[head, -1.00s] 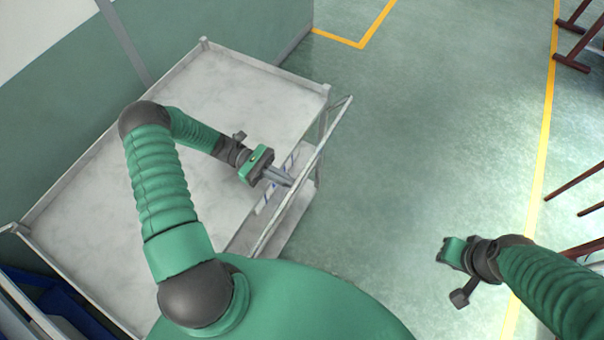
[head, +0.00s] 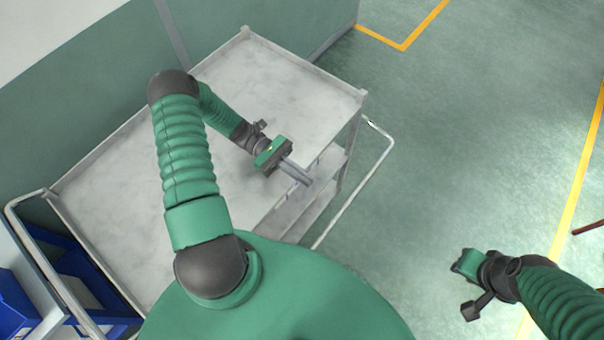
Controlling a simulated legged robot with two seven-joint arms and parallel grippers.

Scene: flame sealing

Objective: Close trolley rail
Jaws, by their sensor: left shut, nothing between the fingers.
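The trolley (head: 140,152) is a grey-white metal cart with a raised rim, along the wall at the left. Its rail (head: 357,194), a thin pale bar, stands out from the trolley's right side, with a clear gap between bar and shelves. My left gripper (head: 304,179) is shut and empty at the trolley's right edge, inside the rail and apart from it. My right gripper (head: 463,265) is over the floor at the lower right, away from the trolley; its fingers are not clear to see. My body hides the rail's near end.
A lower shelf (head: 318,192) shows under the trolley top. Another pale rail (head: 62,285) and blue bins (head: 72,262) are at the lower left. Green floor (head: 450,130) with yellow lines is free to the right. The green wall (head: 100,90) runs behind the trolley.

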